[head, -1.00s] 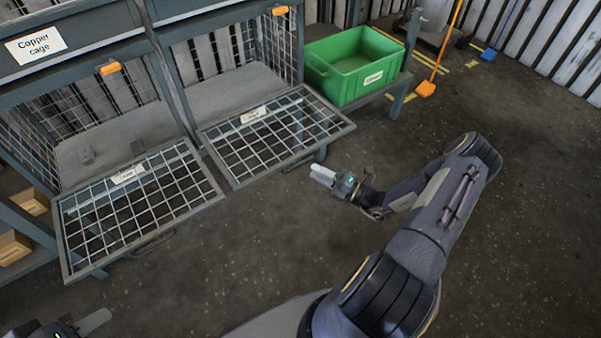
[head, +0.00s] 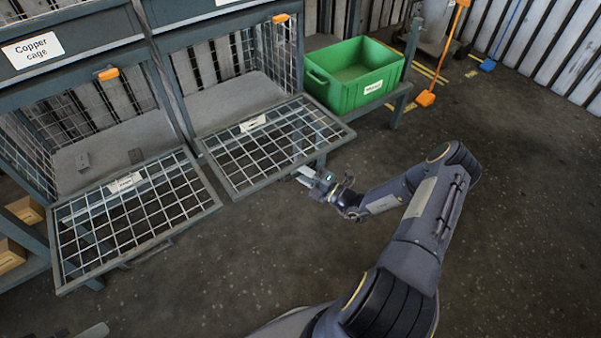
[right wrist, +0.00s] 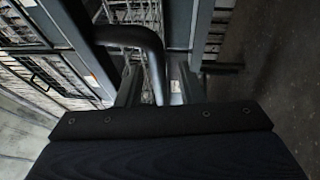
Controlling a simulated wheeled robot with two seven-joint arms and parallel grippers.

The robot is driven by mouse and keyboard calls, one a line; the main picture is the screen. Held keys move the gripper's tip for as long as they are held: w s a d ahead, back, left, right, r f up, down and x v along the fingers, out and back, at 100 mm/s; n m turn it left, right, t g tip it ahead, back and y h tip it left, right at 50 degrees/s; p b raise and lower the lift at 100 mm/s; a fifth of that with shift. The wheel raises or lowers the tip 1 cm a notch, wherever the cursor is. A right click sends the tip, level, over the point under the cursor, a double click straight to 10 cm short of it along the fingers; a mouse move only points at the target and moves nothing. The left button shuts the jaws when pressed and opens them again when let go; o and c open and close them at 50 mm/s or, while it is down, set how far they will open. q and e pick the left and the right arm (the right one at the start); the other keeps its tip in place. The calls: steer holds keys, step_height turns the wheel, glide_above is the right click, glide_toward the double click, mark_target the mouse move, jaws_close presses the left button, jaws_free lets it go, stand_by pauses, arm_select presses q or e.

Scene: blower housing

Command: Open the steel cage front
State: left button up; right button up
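Two mesh cages stand side by side. The left one carries a "Copper cage" sign (head: 33,48); the right one's sign (head: 228,2) is cut off. The right cage's mesh front (head: 272,145) is folded down, lying out roughly level. The left cage's front (head: 133,213) is down too. My right gripper (head: 304,175) is at the outer edge of the right front, its fingers apart. In the right wrist view a dark curved handle (right wrist: 135,37) reaches between the fingers (right wrist: 158,88); contact is unclear. Only a fingertip of my left gripper (head: 95,331) shows, bottom left.
A green bin (head: 355,75) stands on a low stand right of the cages. Orange latches (head: 281,18) sit on the cage frames. Cardboard boxes (head: 12,254) are at far left. Floor around my right arm is clear.

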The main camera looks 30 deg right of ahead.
mark_target(301, 162)
jaws_close()
step_height(301, 162, up, 5)
steer(key=p, duration=0.4)
steer(key=shift+s, duration=0.1)
steer(key=shift+f, duration=0.15)
jaws_free()
